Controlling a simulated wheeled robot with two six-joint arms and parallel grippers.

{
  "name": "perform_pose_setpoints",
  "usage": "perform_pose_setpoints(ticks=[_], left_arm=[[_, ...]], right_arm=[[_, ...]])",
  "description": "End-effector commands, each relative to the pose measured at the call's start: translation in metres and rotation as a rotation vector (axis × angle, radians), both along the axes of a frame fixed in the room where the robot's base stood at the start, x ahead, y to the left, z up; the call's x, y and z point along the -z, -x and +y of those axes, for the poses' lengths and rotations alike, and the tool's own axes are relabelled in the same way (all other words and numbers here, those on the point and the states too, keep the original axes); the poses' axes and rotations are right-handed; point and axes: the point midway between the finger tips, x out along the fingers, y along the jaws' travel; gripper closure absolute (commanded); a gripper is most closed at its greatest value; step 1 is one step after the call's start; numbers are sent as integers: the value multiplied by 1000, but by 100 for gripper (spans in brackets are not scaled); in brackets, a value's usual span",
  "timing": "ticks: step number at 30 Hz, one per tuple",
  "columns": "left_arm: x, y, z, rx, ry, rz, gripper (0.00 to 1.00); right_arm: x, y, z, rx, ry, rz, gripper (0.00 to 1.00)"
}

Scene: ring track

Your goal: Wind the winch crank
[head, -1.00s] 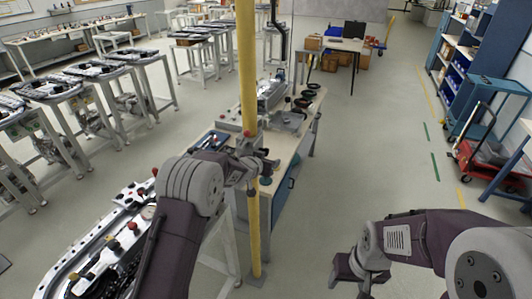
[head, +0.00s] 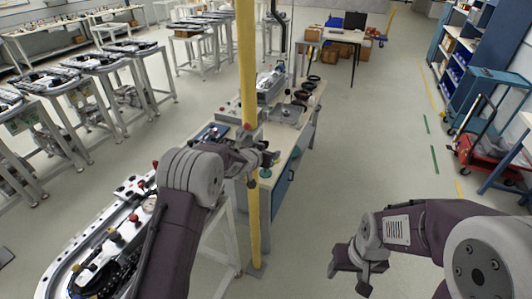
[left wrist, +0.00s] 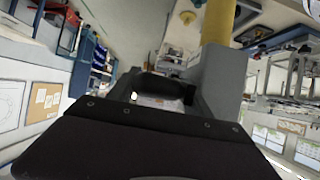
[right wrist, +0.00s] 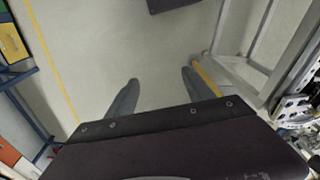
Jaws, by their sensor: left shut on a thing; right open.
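A yellow post (head: 247,60) stands upright by the near end of the workbench, with a small red knob (head: 247,127) on it. My left gripper (head: 264,159) is at the post, just right of it in the head view, and is shut on a small dark part that I take to be the winch crank's handle (left wrist: 160,85). The gripper hides most of the crank, so its angle cannot be told. The post also shows in the left wrist view (left wrist: 218,22). My right gripper (head: 357,268) is open and empty above bare floor; its spread fingers show in the right wrist view (right wrist: 160,85).
The workbench (head: 294,150) with black rings (head: 302,95) and grey devices runs back behind the post. A white-railed track (head: 75,262) with coloured knobs lies at lower left. A red cart (head: 487,152) and blue shelves stand at right. The floor between is clear.

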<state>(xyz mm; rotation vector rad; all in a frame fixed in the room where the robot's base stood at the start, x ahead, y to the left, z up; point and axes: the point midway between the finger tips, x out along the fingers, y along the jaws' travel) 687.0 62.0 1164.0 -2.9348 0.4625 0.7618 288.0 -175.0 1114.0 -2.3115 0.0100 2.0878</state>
Motion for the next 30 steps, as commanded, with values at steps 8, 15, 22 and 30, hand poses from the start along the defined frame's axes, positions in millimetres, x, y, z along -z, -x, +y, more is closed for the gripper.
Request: perform_pose_setpoints(ticks=[8,15,22,30], left_arm=[[-12,-4,-5,8,9,-28,100],[-12,-4,-5,8,9,-28,100],[-12,-4,-5,8,9,-28,100],[-12,-4,-5,8,9,-28,100]], right_arm=[[-1,0,0,0,0,0,39],[-1,0,0,0,0,0,39],[4,-4,6,87,-36,49,84],[33,-53,88,780,-391,476,100]])
